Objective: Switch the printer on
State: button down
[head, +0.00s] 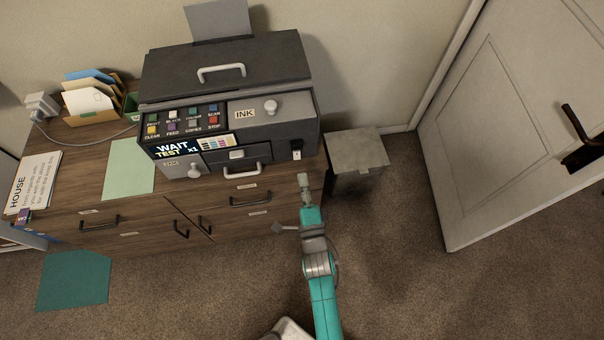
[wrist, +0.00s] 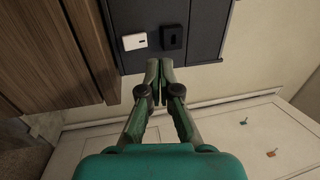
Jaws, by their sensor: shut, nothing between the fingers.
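The printer (head: 225,70) is a dark grey box on the wooden desk, with a lit panel reading WAIT TEST x1. At the right end of its front is a black switch (head: 296,143) with a small white plate (head: 297,155) below it. In the wrist view the black switch (wrist: 172,36) sits beside the white plate (wrist: 134,41). My gripper (head: 304,178) is shut and empty, in front of and below the switch in the head view. Its fingertips (wrist: 160,65) appear just short of the switch in the wrist view; contact cannot be told. The switch position is too small to read.
The printer front has coloured buttons (head: 180,120), an INK door (head: 245,113) with a round knob (head: 271,107), and a drawer handle (head: 241,171). A grey bin (head: 357,152) stands right of the desk (head: 75,185). A door (head: 500,120) is further right.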

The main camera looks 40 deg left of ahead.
jog(key=s+d+r, duration=0.1)
jog(key=s+d, duration=0.3)
jog(key=d, duration=0.1)
jog(key=shift+s+r, duration=0.15)
dwell(0.5)
